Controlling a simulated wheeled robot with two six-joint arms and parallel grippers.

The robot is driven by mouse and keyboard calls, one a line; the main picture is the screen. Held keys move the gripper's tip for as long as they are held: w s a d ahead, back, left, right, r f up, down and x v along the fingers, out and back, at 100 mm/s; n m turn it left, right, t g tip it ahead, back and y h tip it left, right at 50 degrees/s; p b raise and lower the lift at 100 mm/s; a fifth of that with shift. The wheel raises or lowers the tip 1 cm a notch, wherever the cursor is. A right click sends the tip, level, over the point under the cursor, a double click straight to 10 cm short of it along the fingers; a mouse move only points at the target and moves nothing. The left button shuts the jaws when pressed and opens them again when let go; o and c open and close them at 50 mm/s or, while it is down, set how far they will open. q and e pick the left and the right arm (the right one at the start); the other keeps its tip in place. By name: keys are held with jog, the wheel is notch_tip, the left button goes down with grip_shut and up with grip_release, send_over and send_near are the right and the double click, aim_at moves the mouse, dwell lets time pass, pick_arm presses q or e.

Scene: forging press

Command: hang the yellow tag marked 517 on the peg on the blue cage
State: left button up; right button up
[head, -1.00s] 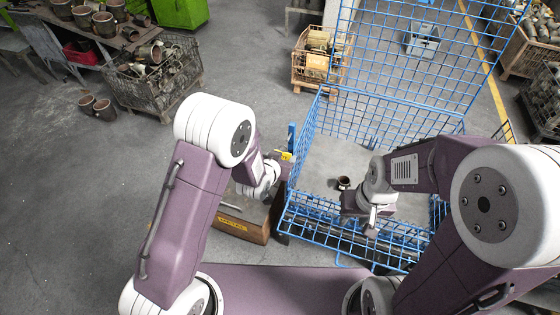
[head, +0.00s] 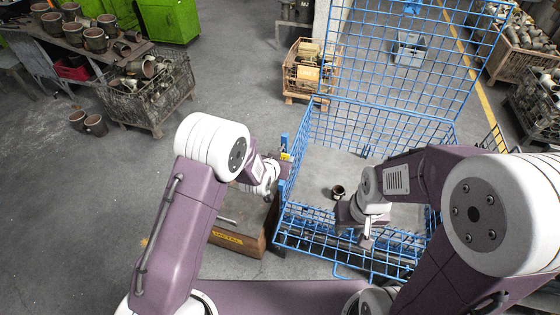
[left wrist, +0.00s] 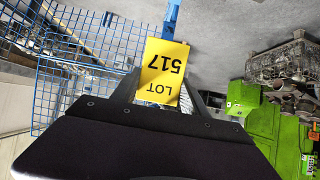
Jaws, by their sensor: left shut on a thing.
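The yellow tag (left wrist: 163,72), marked LOT 517, shows upside down in the left wrist view. My left gripper (left wrist: 160,95) is shut on its edge. In the head view the tag (head: 285,156) is a small yellow patch at my left gripper (head: 277,160), beside the blue cage's (head: 300,220) left corner post (head: 284,141). A blue bar (left wrist: 172,16) appears right at the tag's far edge in the left wrist view; I cannot tell whether they touch. The peg cannot be made out. My right gripper (head: 366,240) is over the cage's front; its fingers are too small to judge.
A brown box (head: 240,236) with a yellow label stands left of the cage, below my left arm. A dark cup-like part (head: 338,191) lies inside the cage. A wooden crate (head: 310,72) stands behind.

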dwell(0.4)
pick_arm(q)
jog(key=o, duration=1.4)
jog(key=shift+s+a+r+b, duration=0.15)
jog(key=shift+s+r+b, duration=0.05)
jog(key=shift+s+b, duration=0.15)
jog(key=b+v, duration=0.2)
jog(key=v, duration=0.6)
jog(key=shift+s+r, duration=0.1)
jog(key=shift+a, duration=0.1)
